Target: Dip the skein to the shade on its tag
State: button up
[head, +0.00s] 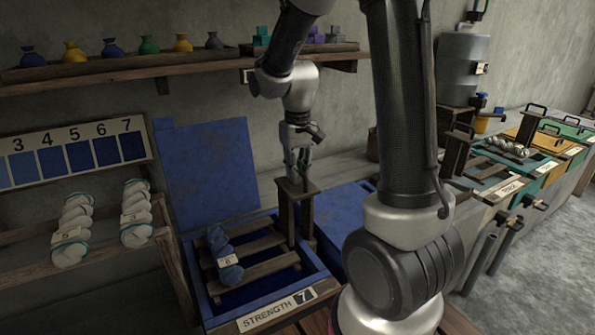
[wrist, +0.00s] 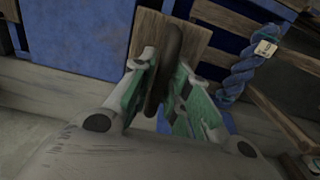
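A twisted blue skein (head: 217,243) lies on the slatted wooden rack (head: 262,268) in the open blue vat. Its tag (head: 229,261) reads 6. The vat's front plate (head: 276,309) reads STRENGTH 7. Dark blue dye shows between the slats, and the skein appears to lie above it. My gripper (head: 302,166) points down at the top of the rack's wooden post (head: 297,187). In the wrist view my gripper (wrist: 165,68) has its green-padded fingers close against both sides of the dark looped handle (wrist: 172,50). The skein (wrist: 238,75) also shows there, beside the post.
A shade chart (head: 75,153) hangs on the wall with numbered blues up to 7. Two pale tagged skeins (head: 136,214) rest on the left rack. A blue lid (head: 208,180) leans against the wall. Other vats (head: 500,185) stand at right, and a shelf (head: 170,62) holds small bags.

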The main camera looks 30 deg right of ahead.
grip_shut()
notch_tip(320, 180, down, 18)
jog(key=shift+r, duration=0.1)
jog(key=shift+f, duration=0.25)
dwell(0.6)
jog(key=shift+s, duration=0.15)
dwell(3.6)
jog(key=r, duration=1.8)
jog(key=shift+w+r, duration=0.2)
